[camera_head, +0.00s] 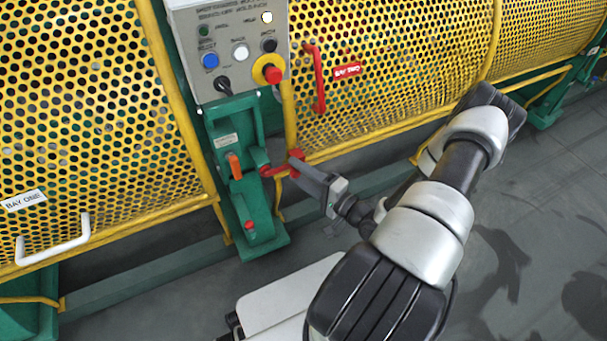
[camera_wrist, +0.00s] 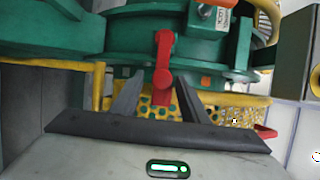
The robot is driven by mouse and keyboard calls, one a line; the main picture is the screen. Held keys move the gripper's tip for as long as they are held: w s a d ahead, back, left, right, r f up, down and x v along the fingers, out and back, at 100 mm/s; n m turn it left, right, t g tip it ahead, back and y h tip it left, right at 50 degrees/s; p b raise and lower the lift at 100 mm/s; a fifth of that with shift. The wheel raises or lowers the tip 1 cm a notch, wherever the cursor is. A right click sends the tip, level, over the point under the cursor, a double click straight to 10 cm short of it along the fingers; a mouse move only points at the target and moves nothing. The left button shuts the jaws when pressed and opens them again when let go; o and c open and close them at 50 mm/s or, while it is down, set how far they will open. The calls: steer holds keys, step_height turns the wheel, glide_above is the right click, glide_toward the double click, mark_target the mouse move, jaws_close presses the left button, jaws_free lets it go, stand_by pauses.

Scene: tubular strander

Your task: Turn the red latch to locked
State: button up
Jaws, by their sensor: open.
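The red latch (camera_head: 281,170) is a short lever on the green post (camera_head: 222,120), beside the lower edge of the yellow mesh guard marked BAY TWO. My gripper (camera_head: 300,166) is at the latch's right end in the head view. In the wrist view my gripper (camera_wrist: 160,104) has its two dark fingers spread, with the latch's lower end between or just beyond the tips. Contact cannot be told. A finger partly hides the latch in the head view.
A grey control box (camera_head: 235,50) with buttons and a red stop knob sits above. An orange lever (camera_head: 234,165) and a small red knob (camera_head: 249,226) are on the post. A red handle (camera_head: 316,80) is on the guard. Open grey floor (camera_head: 535,220) lies at right.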

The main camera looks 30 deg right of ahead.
steer(key=p+v, duration=0.2)
steer(key=v, duration=1.5)
steer(key=shift+s, duration=0.2)
